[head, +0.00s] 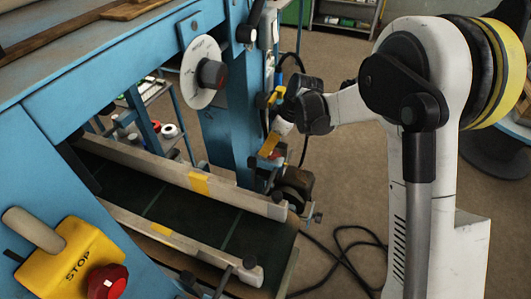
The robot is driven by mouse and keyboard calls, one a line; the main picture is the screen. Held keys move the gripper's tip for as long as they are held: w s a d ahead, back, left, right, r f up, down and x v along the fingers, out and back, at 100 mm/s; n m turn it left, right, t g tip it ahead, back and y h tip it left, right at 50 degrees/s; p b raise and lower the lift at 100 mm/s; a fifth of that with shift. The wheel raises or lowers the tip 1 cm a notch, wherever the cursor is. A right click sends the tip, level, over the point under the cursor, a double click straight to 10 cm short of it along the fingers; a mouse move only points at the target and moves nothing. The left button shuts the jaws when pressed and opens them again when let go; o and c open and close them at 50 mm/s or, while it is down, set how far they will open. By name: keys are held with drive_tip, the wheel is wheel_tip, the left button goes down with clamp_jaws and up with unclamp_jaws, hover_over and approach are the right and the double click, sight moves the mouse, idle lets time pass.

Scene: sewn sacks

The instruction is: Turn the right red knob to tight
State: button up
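A dark reddish knob (212,74) stands out from a round white dial (192,62) on the blue machine's front; the dial's lettering is too small to read. My arm reaches in from the right, and its end, my gripper (268,148), is small beside the blue post, right of and below the dial. It is apart from that knob. A small red patch shows just below my gripper; I cannot tell whether it is a second knob or whether they touch. The finger opening is too small and partly hidden to judge.
A yellow stop box (52,262) with a red button (107,283) is at the lower left. A dark conveyor belt (185,215) between pale rails (165,170) runs below my gripper. Black cables (345,258) lie on the floor. A shelf (345,18) stands behind.

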drive_tip(key=shift+b+x, duration=0.35)
drive_tip(key=shift+x, duration=1.2)
clamp_jaws()
